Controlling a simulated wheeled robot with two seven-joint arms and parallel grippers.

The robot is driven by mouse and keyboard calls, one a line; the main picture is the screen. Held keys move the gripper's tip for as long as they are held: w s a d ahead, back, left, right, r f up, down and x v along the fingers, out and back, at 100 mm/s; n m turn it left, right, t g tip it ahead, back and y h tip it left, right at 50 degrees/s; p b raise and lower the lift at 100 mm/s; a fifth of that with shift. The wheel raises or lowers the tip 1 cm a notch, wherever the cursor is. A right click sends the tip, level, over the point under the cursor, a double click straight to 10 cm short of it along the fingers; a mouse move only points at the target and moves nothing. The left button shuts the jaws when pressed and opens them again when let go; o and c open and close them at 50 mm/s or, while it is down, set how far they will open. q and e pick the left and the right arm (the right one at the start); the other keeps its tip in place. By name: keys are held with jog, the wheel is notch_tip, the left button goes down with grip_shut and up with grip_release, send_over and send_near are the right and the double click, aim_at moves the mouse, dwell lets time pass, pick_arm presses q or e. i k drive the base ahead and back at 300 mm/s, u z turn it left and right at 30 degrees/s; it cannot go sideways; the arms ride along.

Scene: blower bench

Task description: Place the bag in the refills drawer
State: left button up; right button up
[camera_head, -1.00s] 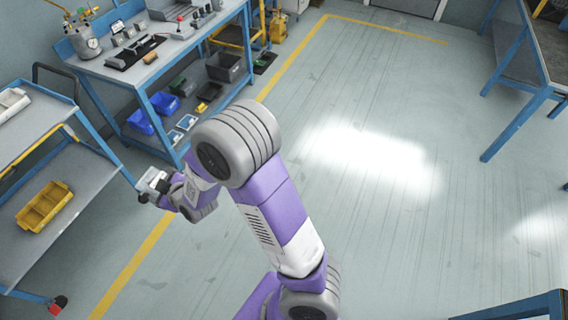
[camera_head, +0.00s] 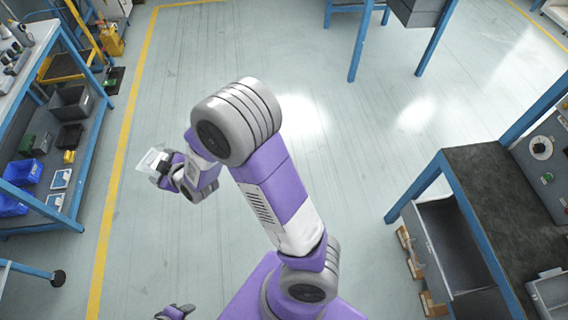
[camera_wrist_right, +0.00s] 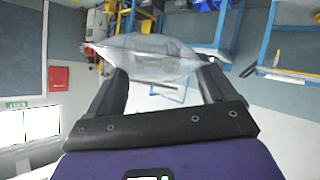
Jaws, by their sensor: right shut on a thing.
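A clear, pale plastic bag (camera_head: 152,162) is in my right gripper (camera_head: 166,168), held out above the floor at the left of the head view. In the right wrist view, the bag (camera_wrist_right: 150,58) spans between the two dark fingers of the right gripper (camera_wrist_right: 160,72), which are shut on it. An open grey drawer (camera_head: 455,245) shows under the dark-topped bench at the right; no label on it can be read. A small purple and dark part at the bottom edge looks like my left gripper (camera_head: 175,312); its jaws cannot be made out.
The dark-topped bench (camera_head: 490,170) has blue legs. Another blue-framed bench (camera_head: 30,100) with bins on its lower shelf stands at the left. A grey unit on blue legs (camera_head: 420,12) is at the back. The floor (camera_head: 340,130) between them is clear.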

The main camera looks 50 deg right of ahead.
aim_at(438, 225)
jog(key=z, duration=3.55)
